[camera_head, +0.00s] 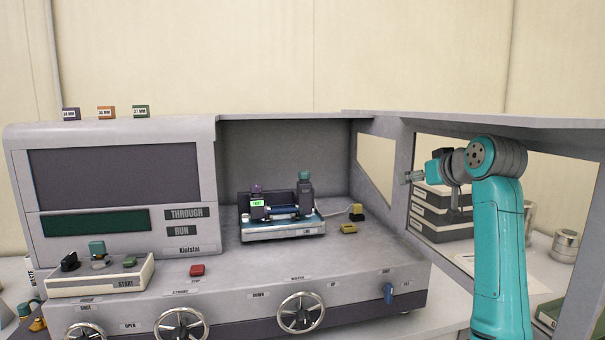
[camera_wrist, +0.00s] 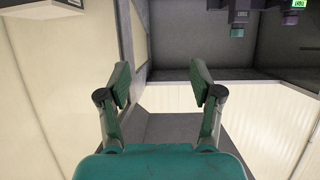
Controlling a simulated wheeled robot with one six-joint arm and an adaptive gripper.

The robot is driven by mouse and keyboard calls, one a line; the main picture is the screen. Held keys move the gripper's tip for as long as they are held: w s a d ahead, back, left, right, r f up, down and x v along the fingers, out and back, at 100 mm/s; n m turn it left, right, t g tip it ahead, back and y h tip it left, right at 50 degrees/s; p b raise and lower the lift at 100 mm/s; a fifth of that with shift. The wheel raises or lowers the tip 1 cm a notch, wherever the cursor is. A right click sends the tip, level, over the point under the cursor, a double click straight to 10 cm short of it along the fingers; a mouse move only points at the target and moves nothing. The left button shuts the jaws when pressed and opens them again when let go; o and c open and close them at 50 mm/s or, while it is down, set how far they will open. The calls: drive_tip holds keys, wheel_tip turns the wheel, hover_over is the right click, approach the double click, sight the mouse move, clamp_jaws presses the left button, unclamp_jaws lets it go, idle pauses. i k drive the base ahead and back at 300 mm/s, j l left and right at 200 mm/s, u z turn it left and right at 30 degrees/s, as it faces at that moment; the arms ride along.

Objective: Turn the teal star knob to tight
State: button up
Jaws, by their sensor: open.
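A small teal knob (camera_head: 305,175) sits on top of the right post of a clamp fixture (camera_head: 283,230) inside the machine's recess. Its star shape is too small to make out. It also shows near the top of the wrist view, where the scene appears upside down, as a teal knob (camera_wrist: 237,31). A purple knob (camera_head: 256,189) tops the left post, above a lit green display (camera_head: 257,203). My gripper (camera_head: 408,178) is open and empty, right of the fixture and apart from it, near the recess's side wall. Its two green fingers (camera_wrist: 160,84) stand apart in the wrist view.
A yellow block (camera_head: 349,228) and a yellow-topped connector (camera_head: 357,212) lie right of the fixture. Handwheels (camera_head: 301,313) line the front. Another teal knob (camera_head: 97,247) is on the left control box.

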sight(304, 176)
drive_tip(key=i+j, duration=0.1)
drive_tip(key=j, duration=0.25)
drive_tip(key=i+j, duration=0.1)
drive_tip(key=j, duration=0.2)
drive_tip(key=i+j, duration=0.15)
drive_tip(key=j, duration=0.2)
drive_tip(key=i+j, duration=0.1)
drive_tip(key=j, duration=0.2)
